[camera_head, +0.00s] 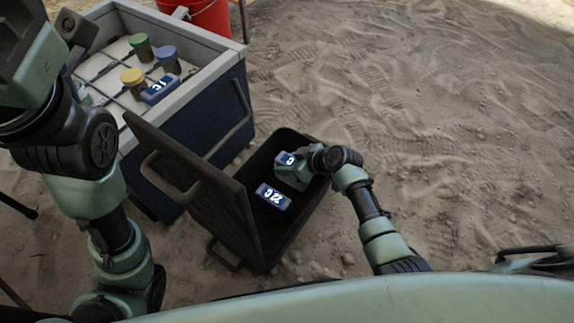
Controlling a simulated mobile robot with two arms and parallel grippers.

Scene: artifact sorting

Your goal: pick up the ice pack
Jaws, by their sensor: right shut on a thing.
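A small blue ice pack (284,158) with a white marking is in my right gripper (288,163), at the far end of the open black case. The gripper is shut on it and covers part of it. Whether the pack touches the case floor I cannot tell. A second blue pack (273,196) with white characters lies inside the case, nearer to me. A third similar pack (160,90) lies in the cooler at the upper left. My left gripper (72,28) is raised at the upper left, partly cut off, and its jaws are unclear.
The black case (256,238) stands on sand, its lid (185,170) swung open to the left beside the cooler (212,72). The cooler holds jars with green, blue and yellow lids. A red bucket (208,16) stands behind it. The sand at right is open.

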